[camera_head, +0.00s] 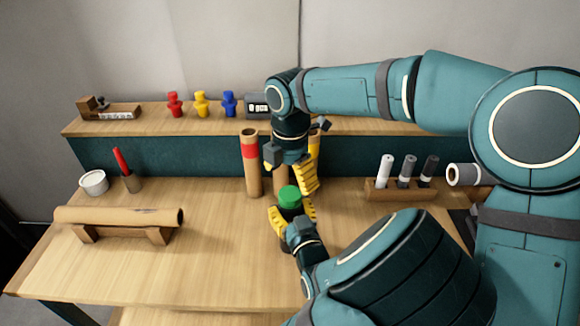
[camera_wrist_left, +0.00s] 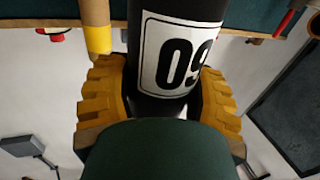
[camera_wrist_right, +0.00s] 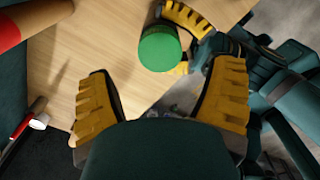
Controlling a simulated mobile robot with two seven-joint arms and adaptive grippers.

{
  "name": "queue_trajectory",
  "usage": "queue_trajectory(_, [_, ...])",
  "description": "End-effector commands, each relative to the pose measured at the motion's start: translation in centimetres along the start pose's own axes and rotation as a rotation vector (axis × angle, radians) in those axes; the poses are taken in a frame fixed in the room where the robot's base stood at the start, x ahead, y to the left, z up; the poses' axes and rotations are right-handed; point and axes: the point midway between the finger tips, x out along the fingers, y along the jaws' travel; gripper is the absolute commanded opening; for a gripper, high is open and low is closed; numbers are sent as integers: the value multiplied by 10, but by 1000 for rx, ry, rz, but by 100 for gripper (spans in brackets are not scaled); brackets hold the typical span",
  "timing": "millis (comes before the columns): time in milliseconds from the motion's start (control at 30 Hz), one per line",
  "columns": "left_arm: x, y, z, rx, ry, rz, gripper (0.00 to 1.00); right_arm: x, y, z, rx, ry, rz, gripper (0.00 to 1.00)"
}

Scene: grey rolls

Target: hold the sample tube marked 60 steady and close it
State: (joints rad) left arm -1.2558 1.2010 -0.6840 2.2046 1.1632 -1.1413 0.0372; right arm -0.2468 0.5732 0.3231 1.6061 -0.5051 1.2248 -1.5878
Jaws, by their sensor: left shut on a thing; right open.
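The sample tube (camera_wrist_left: 180,50) is dark, with a white label whose digits appear upside down in the left wrist view, fitting 60. Its green cap (camera_head: 290,195) is on top, and also shows in the right wrist view (camera_wrist_right: 158,50). I cannot tell how tightly the cap sits. My left gripper (camera_head: 291,218) is shut around the tube's body, which is mostly hidden by its fingers in the head view. My right gripper (camera_head: 291,178) is open and empty, just above and behind the cap. In the right wrist view the cap lies beyond its fingers, apart from them.
A cardboard tube with a red band (camera_head: 251,165) stands left of my right gripper; a yellow-banded one (camera_head: 315,146) is partly hidden behind it. A cardboard roll (camera_head: 115,215) lies on a wooden cradle at left. A marker rack (camera_head: 400,191) stands right. The front-left table is clear.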

Motion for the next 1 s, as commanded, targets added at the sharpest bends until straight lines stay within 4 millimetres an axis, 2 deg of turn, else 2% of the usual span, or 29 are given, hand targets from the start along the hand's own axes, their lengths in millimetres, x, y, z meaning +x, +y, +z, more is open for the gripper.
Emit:
queue_trajectory(200, [0,0,0,0,0,0,0,33,0,-1,0,1,-2,82])
queue_trajectory(333, [0,0,0,0,0,0,0,45,0,0,1,0,0,82])
queue_trajectory(500, [0,0,0,0,0,0,0,52,0,0,0,0,0,82])
queue_trajectory(767, [0,0,0,0,0,0,0,52,0,0,1,0,1,82])
queue_trajectory(900, [0,0,0,0,0,0,0,52,0,0,1,0,1,33])
queue_trajectory(967, [0,0,0,0,0,0,0,52,0,0,0,0,1,12])
queue_trajectory(1000, [0,0,0,0,0,0,0,52,0,0,1,0,1,9])
